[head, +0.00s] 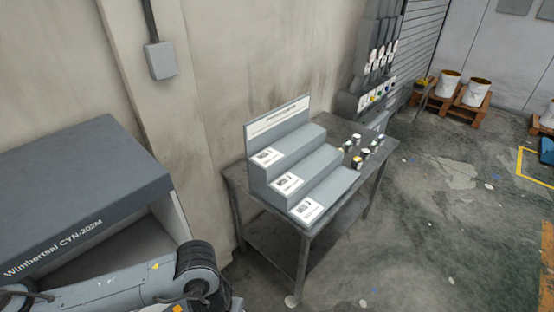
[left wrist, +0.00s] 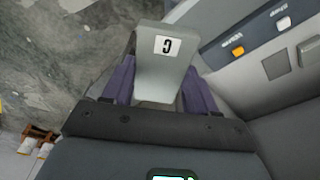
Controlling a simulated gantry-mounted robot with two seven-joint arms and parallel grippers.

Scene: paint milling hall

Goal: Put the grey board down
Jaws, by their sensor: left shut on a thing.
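The grey board (left wrist: 162,78) is a light grey piece with a white label bearing one black character, in the left wrist view. My left gripper (left wrist: 162,88) has its two purple fingers on either side of the board and is shut on it. The board's far end sticks out past the fingers; its near end is hidden at the gripper body. In the head view my left arm comes in at the bottom left, but its gripper and the board do not show. My right gripper is in neither view.
A grey machine (head: 80,190) stands at the left. A metal table (head: 376,176) bears a grey stepped stand (head: 318,160) with white labels and several small cans (head: 357,162). White buckets (head: 447,84) stand on pallets at the back right. Machine buttons (left wrist: 238,51) show in the left wrist view.

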